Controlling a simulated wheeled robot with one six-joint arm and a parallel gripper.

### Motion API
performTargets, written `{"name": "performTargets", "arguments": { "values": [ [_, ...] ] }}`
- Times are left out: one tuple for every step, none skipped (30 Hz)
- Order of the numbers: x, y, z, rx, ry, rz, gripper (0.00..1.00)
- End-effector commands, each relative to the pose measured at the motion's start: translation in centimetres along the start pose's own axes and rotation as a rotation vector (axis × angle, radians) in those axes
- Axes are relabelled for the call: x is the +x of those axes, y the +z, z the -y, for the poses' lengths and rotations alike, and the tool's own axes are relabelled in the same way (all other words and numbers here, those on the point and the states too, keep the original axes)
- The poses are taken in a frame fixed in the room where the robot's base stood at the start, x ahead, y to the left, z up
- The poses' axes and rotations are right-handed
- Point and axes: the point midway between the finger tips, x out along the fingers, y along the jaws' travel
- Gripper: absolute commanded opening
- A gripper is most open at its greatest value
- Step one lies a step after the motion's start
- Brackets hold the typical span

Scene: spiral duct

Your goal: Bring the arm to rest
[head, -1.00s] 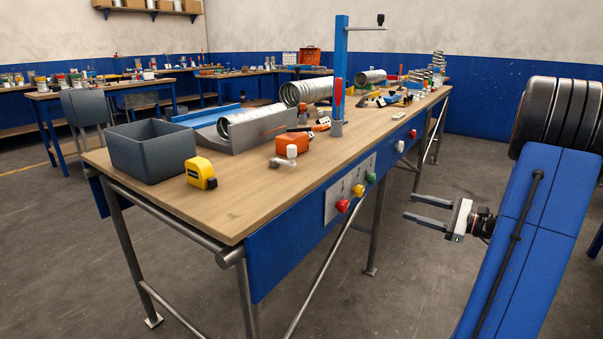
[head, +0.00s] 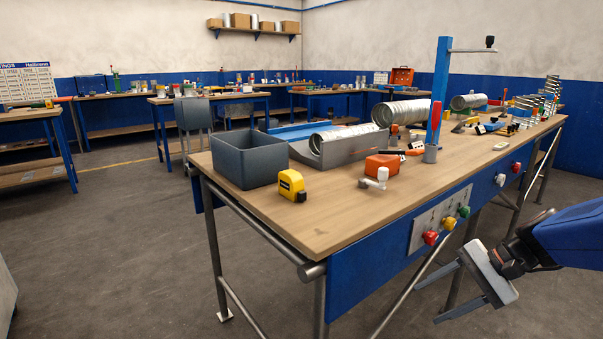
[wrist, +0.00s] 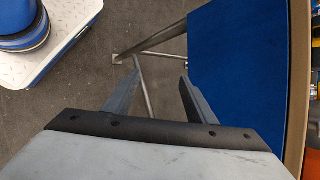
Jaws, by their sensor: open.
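My gripper (head: 452,291) is at the lower right in the head view, beside the workbench's front side and below its top. Its two fingers are apart with nothing between them. In the wrist view the open fingers (wrist: 152,88) point toward the floor and the bench legs. My blue arm comes in from the right edge of the head view. The workbench (head: 330,215) has a wooden top and a blue front panel, which also shows in the wrist view (wrist: 232,60) just right of the fingers.
The bench front carries a switch panel (head: 435,226) with coloured knobs, near my gripper. On top stand a grey bin (head: 247,165), a yellow tape measure (head: 291,186), a grey trough (head: 340,153) with spiral duct and a blue post (head: 440,85). Floor (head: 130,240) is clear at left.

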Motion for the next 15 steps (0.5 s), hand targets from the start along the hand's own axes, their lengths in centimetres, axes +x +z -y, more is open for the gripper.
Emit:
{"name": "performTargets", "arguments": {
  "values": [
    [0.4, 1.4, -0.6, -0.059, 0.045, -0.021, 0.51],
    [0.6, 1.9, -1.0, -0.094, 0.072, -0.037, 0.51],
    [0.8, 2.7, -1.6, -0.141, 0.109, -0.057, 0.51],
    [0.9, 3.2, -2.0, -0.175, 0.134, -0.073, 0.51],
    [1.0, 3.7, -2.5, -0.21, 0.16, -0.088, 0.51],
    [1.1, 4.3, -3.1, -0.257, 0.193, -0.11, 0.51],
    [1.1, 4.7, -3.5, -0.292, 0.217, -0.126, 0.51],
    [1.1, 5.1, -3.9, -0.329, 0.241, -0.142, 0.51],
    [1.1, 5.6, -4.5, -0.378, 0.271, -0.166, 0.51],
    [1.1, 5.9, -4.9, -0.414, 0.293, -0.182, 0.51],
    [1.0, 6.2, -5.3, -0.452, 0.315, -0.2, 0.51],
    [0.8, 6.6, -5.8, -0.503, 0.342, -0.224, 0.51],
    [0.7, 6.9, -6.1, -0.54, 0.362, -0.242, 0.51],
    [0.6, 7.1, -6.5, -0.578, 0.382, -0.261, 0.51],
    [0.4, 7.4, -6.9, -0.629, 0.407, -0.285, 0.51]
  ]
}}
